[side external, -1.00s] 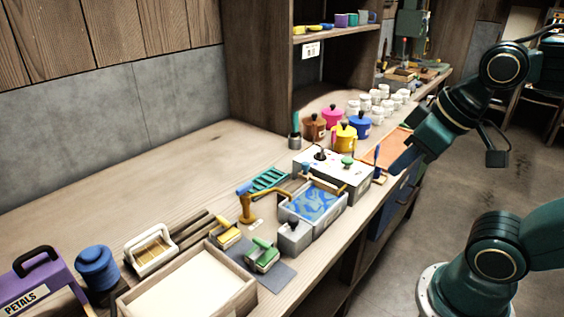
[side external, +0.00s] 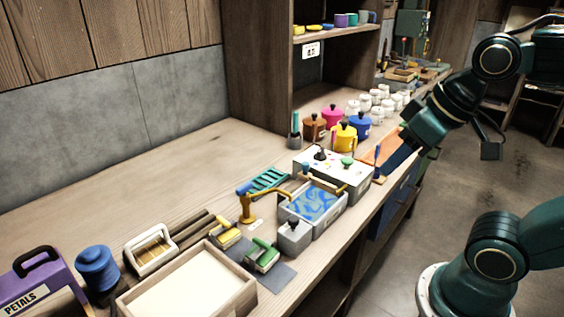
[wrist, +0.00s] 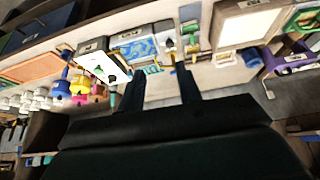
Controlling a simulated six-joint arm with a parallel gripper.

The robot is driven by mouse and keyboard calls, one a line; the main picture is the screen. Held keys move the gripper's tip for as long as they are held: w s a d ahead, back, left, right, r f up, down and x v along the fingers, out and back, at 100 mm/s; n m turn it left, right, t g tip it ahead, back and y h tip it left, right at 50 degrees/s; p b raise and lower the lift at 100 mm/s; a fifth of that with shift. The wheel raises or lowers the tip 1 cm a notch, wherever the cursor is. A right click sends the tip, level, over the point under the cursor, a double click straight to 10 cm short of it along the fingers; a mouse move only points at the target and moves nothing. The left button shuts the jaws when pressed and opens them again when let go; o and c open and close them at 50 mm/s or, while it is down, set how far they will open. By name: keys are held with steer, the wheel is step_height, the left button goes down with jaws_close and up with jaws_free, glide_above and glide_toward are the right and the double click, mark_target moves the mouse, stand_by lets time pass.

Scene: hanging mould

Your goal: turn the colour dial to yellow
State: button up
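A pale control box (side external: 331,173) stands on the bench, with a dark knob (side external: 320,153) and a green knob (side external: 347,161) on its top. Small coloured marks lie near the dark knob, which looks like the colour dial; its setting is too small to read. In the wrist view the box (wrist: 92,58) is at upper left, with its dark knob (wrist: 112,77) near my left finger. My gripper (wrist: 160,85) is open and empty, its two fingers wide apart. In the side view my gripper (side external: 393,163) is to the right of the box, apart from the knobs.
Coloured pots (side external: 343,138) and white jars (side external: 378,104) stand behind. The bench's back left is clear.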

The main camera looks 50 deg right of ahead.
steer(key=w+d+r+m+g, duration=0.1)
steer(key=w+d+r+m, duration=0.1)
steer(key=w, duration=0.3)
steer(key=w+d+r+m+g, duration=0.1)
steer(key=w+d+r+m, duration=0.15)
steer(key=w, duration=0.35)
steer(key=m+g, duration=0.4)
steer(key=m, duration=0.6)
glide_above(320, 150)
step_height(320, 150, down, 13)
steer(key=shift+d+r, duration=0.1)
steer(key=shift+r, duration=0.05)
steer(key=shift+f, duration=6.85)
jaws_close()
